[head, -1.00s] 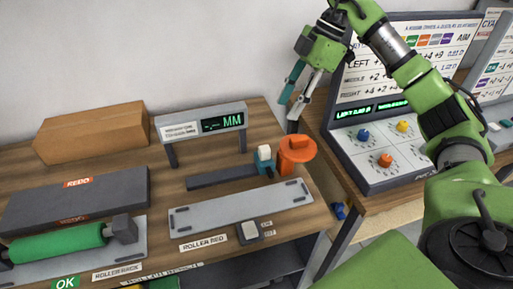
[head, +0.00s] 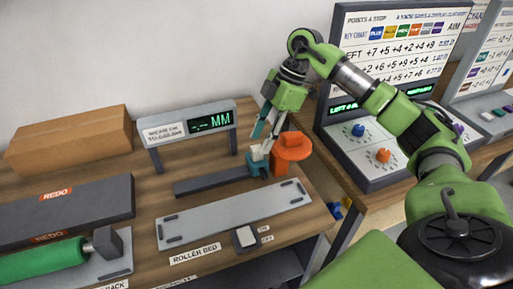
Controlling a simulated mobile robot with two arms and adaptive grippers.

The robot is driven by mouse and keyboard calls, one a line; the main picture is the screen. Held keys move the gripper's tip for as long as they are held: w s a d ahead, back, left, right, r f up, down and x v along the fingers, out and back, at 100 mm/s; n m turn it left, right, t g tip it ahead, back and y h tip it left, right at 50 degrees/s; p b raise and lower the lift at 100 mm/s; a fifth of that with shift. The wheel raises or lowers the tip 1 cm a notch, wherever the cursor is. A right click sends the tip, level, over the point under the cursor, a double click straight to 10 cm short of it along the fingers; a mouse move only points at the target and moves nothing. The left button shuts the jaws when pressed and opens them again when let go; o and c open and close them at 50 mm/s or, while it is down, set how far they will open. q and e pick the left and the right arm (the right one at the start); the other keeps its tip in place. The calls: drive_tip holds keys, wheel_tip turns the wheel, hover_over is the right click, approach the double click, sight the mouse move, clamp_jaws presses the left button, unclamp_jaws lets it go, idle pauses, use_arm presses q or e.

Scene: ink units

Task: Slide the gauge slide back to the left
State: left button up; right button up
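The gauge slide (head: 258,169) is a small blue block with a white knob (head: 256,153) on top. It sits at the right end of a dark rail (head: 210,182), close beside an orange round-topped post (head: 292,149). My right gripper (head: 264,144) points down at the knob, with its teal finger to the left and its grey finger to the right. The fingers are apart, and their tips are at or just above the knob. I cannot tell whether they touch it. My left gripper is not in view.
A gauge display (head: 210,122) reading "MM" stands behind the rail. The grey roller bed plate (head: 235,213) lies in front, with a small switch (head: 245,237). A control console (head: 375,160) stands to the right. The green roller (head: 42,262) and a brown box (head: 70,140) are at the left.

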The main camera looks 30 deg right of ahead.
sight(258, 147)
drive_tip(key=shift+x, duration=2.15)
